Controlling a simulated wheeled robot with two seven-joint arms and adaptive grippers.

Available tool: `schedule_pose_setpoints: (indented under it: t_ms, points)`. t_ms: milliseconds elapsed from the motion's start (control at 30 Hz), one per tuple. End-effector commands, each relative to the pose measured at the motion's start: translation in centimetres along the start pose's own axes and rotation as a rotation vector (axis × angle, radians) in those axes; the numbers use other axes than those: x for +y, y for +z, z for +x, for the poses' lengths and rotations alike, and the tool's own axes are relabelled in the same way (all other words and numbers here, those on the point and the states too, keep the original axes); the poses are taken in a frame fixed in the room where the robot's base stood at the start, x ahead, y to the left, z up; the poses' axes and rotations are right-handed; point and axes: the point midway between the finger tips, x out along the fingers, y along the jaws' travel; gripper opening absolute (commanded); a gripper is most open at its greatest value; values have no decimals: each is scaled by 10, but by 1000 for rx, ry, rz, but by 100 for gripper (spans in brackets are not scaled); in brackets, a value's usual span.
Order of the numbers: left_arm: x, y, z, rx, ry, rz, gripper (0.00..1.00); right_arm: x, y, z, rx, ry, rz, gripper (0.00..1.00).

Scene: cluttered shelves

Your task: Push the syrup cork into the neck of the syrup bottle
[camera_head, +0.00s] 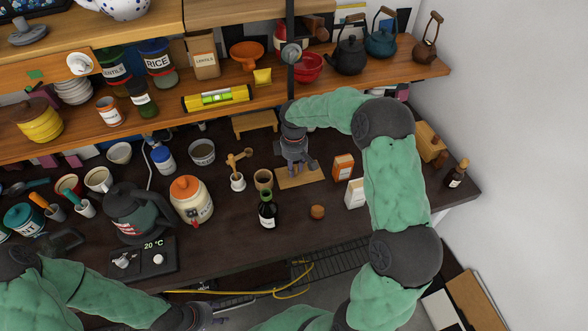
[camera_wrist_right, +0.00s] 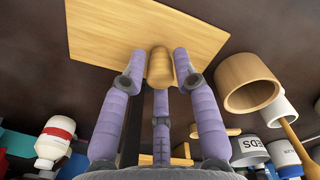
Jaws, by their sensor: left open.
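My right gripper (camera_head: 296,165) points down over a small wooden board (camera_head: 302,178). In the right wrist view its fingers (camera_wrist_right: 160,72) close around a small tan wooden piece that looks like the cork (camera_wrist_right: 160,60), with the board (camera_wrist_right: 105,30) behind it. Whether the cork touches the board is unclear. A dark green bottle with a pale label (camera_head: 267,212) stands upright left of the board, apart from the gripper; it may be the syrup bottle, but its label is too small to read. My left gripper (camera_head: 210,317) is open and empty at the bottom edge, partly cut off.
A brown round piece (camera_head: 317,212), an orange box (camera_head: 343,167) and a white box (camera_head: 355,194) stand to the right. Another dark bottle (camera_head: 455,176) is far right. A shelf overhangs behind.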

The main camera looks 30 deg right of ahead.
Motion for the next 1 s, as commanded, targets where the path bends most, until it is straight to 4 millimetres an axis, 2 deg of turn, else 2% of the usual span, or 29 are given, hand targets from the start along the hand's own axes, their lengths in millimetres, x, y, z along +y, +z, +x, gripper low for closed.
schedule_pose_setpoints:
  t_ms: [33, 67, 433, 1000]
  points:
    - [0, 0, 0, 0, 0, 0, 47, 0, 0, 0, 0, 0, 0, 7]
    - [0, 0, 0, 0, 0, 0, 47, 0, 0, 0, 0, 0, 0, 0]
    - [1, 0, -2, 0, 0, 0, 47, 0, 0, -3, 0, 0, 0, 0]
    - [7, 1, -19, 0, 0, 0, 47, 0, 0, -27, 0, 0, 0, 0]
